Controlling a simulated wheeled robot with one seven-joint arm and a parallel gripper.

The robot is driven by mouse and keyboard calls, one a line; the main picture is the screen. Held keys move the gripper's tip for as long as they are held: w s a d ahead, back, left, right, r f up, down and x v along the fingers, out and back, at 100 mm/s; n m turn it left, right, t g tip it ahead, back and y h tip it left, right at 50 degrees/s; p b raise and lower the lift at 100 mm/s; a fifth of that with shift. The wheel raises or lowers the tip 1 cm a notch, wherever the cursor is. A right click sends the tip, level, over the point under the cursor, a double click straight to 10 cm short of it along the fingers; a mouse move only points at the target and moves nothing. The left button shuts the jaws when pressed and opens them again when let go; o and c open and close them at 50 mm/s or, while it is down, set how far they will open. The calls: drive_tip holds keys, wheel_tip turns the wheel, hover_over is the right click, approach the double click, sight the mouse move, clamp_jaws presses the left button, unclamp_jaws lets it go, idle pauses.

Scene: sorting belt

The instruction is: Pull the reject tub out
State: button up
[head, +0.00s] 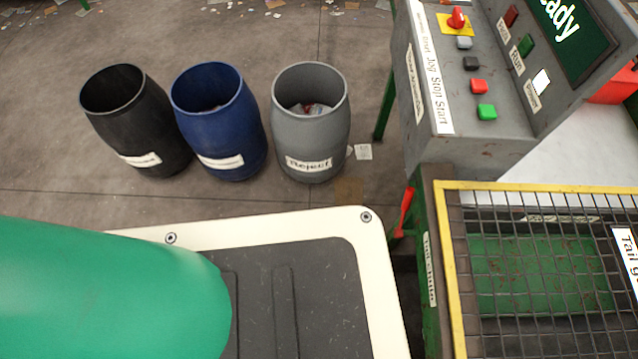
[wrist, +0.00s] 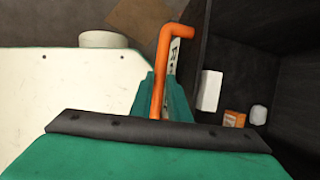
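In the wrist view, a dark open-topped tub (wrist: 240,67) is at the right, with a white box (wrist: 210,90), a small orange box (wrist: 234,118) and a pale rounded item (wrist: 257,114) inside. A partly hidden label starting with "R" shows on its near side. A bent orange handle (wrist: 160,75) stands beside that label. My gripper (wrist: 160,98) has its green fingers close on both sides of the handle and appears shut on it. In the head view my green arm hides the gripper, and I cannot make out this tub there.
In the head view, black (head: 140,125), blue (head: 222,125) and grey "Reject" (head: 312,135) barrels stand on the floor beyond my deck. A control console (head: 470,120) and a yellow-framed mesh guard (head: 540,260) stand at the right. A red lever (head: 404,213) sits beside the guard.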

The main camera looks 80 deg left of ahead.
drive_tip(key=o, duration=0.4)
drive_tip(key=v, duration=1)
drive_tip(key=shift+s+d+r, duration=0.1)
drive_tip(key=shift+d+r, duration=0.05)
drive_tip(key=shift+r, duration=0.25)
drive_tip(key=w+d+r+n+t+h, duration=0.1)
drive_tip(key=w+d+r+n+t, duration=0.15)
drive_tip(key=r, duration=0.35)
drive_tip(key=w+d+r+n+t+h, duration=0.1)
drive_tip(key=w+d+r+n+h, duration=0.1)
drive_tip(key=w+r+n, duration=0.3)
drive_tip(key=d+r+n+t+h, duration=0.1)
drive_tip(key=d+r+n+t, duration=0.15)
drive_tip(key=r, duration=0.45)
drive_tip(key=w+r+n+t, duration=0.2)
drive_tip(key=r+n, duration=0.1)
drive_tip(key=r, duration=0.6)
drive_tip(key=w+r+n+t, duration=0.2)
drive_tip(key=r+n, duration=0.1)
drive_tip(key=r, duration=0.6)
drive_tip(key=w+r+n+t, duration=0.2)
drive_tip(key=r+n, duration=0.1)
drive_tip(key=r, duration=0.6)
drive_tip(key=shift+w+a+r+t, duration=0.2)
drive_tip(key=shift+w+t, duration=0.1)
drive_tip(key=shift+w, duration=0.1)
